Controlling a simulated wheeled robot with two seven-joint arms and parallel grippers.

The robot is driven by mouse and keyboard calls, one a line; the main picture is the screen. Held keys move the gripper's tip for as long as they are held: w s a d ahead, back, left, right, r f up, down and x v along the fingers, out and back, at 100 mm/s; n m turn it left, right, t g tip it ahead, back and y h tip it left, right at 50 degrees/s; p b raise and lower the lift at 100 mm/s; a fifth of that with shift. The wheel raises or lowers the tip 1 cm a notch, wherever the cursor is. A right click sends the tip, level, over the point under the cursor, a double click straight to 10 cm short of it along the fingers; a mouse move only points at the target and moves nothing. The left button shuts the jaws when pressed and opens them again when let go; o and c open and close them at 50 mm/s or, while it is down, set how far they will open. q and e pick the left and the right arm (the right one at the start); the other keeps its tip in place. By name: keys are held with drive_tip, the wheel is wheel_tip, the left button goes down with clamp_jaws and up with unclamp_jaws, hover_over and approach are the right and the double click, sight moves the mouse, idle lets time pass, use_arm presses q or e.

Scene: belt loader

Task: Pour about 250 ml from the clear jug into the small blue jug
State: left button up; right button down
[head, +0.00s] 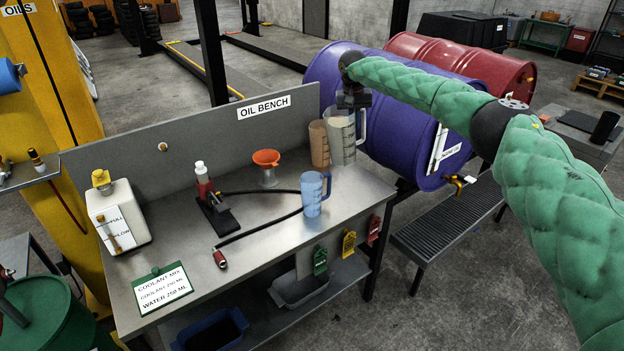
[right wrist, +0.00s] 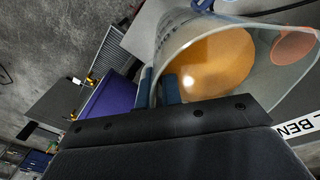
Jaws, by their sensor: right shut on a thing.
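The clear jug (head: 342,150) stands upright at the back right corner of the bench, its base at or just above the top; I cannot tell which. My right gripper (head: 352,100) is at its top and shut on it. In the right wrist view, the fingers (right wrist: 160,88) hold the clear jug's wall (right wrist: 205,112) near the rim. An amber surface (right wrist: 212,62) shows within the rim; I cannot tell whether it is its liquid. The small blue jug (head: 313,195) stands upright on the bench, in front and to the left, apart from the clear jug. My left gripper is out of view.
A brown measuring jug (head: 319,145) stands close left of the clear jug. An orange funnel (head: 267,158), a black hose (head: 262,228), a white canister (head: 122,217) and a sign card (head: 160,288) share the bench (head: 240,270). A purple drum (head: 395,115) is behind right.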

drive_tip(key=shift+s+a+f+h, duration=0.1)
drive_tip(key=shift+a+f+h, duration=0.15)
drive_tip(key=shift+f+h, duration=0.1)
drive_tip(key=shift+s+a+t+h, duration=0.15)
drive_tip(key=shift+a+t+h, duration=0.2)
drive_tip(key=shift+t, duration=0.05)
drive_tip(key=shift+s+a+r+t+h, duration=0.2)
drive_tip(key=shift+s+a+h, duration=0.05)
drive_tip(key=shift+a+h, duration=0.15)
drive_tip(key=shift+s+a+r+t+h, duration=0.2)
drive_tip(key=shift+a+h, duration=0.1)
drive_tip(key=shift+a, duration=0.1)
drive_tip(key=shift+d+f, duration=0.1)
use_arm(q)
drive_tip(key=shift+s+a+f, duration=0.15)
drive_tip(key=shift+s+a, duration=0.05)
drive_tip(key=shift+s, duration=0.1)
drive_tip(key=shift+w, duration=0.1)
